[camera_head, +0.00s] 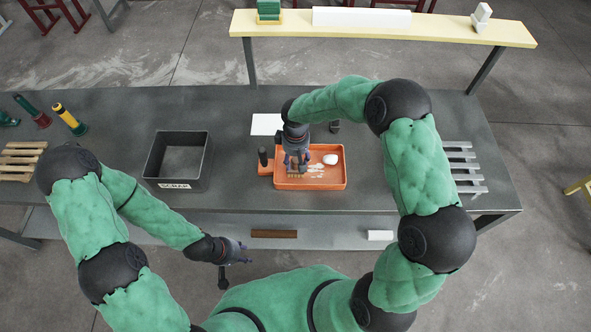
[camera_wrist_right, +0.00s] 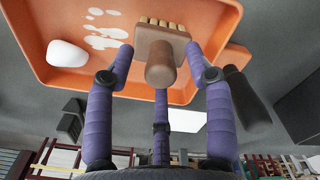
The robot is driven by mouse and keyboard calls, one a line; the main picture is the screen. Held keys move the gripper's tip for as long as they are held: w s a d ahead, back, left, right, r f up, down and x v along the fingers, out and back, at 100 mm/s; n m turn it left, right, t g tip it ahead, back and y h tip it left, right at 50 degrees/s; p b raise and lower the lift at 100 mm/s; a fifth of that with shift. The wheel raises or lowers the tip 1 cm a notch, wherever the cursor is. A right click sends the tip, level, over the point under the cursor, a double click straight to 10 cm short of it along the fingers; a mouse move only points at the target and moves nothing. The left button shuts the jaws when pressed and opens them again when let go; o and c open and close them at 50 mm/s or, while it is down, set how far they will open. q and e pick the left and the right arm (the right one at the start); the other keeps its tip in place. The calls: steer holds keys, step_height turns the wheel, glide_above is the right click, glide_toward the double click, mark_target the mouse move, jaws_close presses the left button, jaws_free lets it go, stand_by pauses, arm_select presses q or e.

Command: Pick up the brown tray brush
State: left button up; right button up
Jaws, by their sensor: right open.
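The brown tray brush (camera_wrist_right: 162,68) is in the orange tray (camera_wrist_right: 55,77), its handle toward the wrist camera and its pale bristles at the tray floor. In the head view the brush (camera_head: 296,175) is mostly hidden under my right gripper (camera_head: 297,164). My right gripper (camera_wrist_right: 160,52) is open, with purple fingers on both sides of the brush and a third finger behind it. The side fingers look apart from the brush. My left gripper (camera_head: 236,252) hangs in front of the table, far from the brush; its jaw opening is unclear.
The orange tray (camera_head: 335,184) also holds a white lump (camera_head: 330,159) and white splashes. A dark-handled tool (camera_head: 263,158) stands at its left side. A black SCRAP bin (camera_head: 152,162) is further left. A grey rack (camera_head: 462,168) is right.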

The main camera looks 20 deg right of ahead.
steer(key=shift+f, duration=0.7)
steer(key=shift+c, duration=0.3)
jaws_close()
steer(key=shift+r, duration=0.15)
